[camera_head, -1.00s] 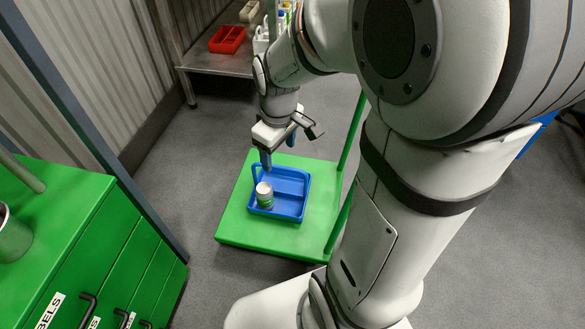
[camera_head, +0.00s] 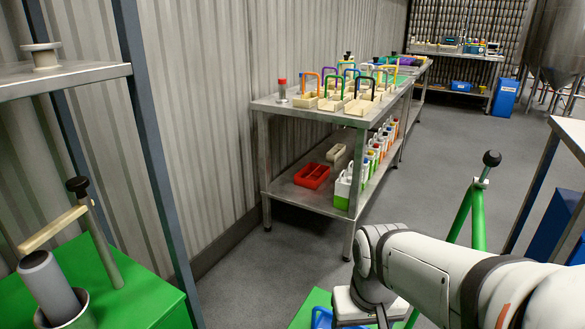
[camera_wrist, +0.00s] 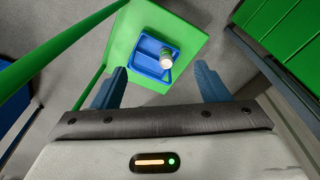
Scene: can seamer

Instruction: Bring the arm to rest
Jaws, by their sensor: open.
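In the wrist view my gripper (camera_wrist: 160,88) is open, its two blue fingers spread wide with nothing between them. Beyond the fingertips, below, a blue divided tray (camera_wrist: 151,71) lies on a green cart platform (camera_wrist: 124,37). A small can (camera_wrist: 167,58) with a pale top stands in the tray, apart from my fingers. In the head view only an edge of the tray (camera_head: 322,318) shows at the bottom, and the can is out of frame. My arm reaches in from the lower right there, and my fingers are hidden.
A green cabinet (camera_head: 145,292) stands at the left. A steel table (camera_head: 268,103) with caddies and a red bin (camera_head: 311,176) on its lower shelf stands along the wall. The cart's green handle (camera_head: 478,215) rises near my arm. Open floor (camera_head: 440,150) lies to the right.

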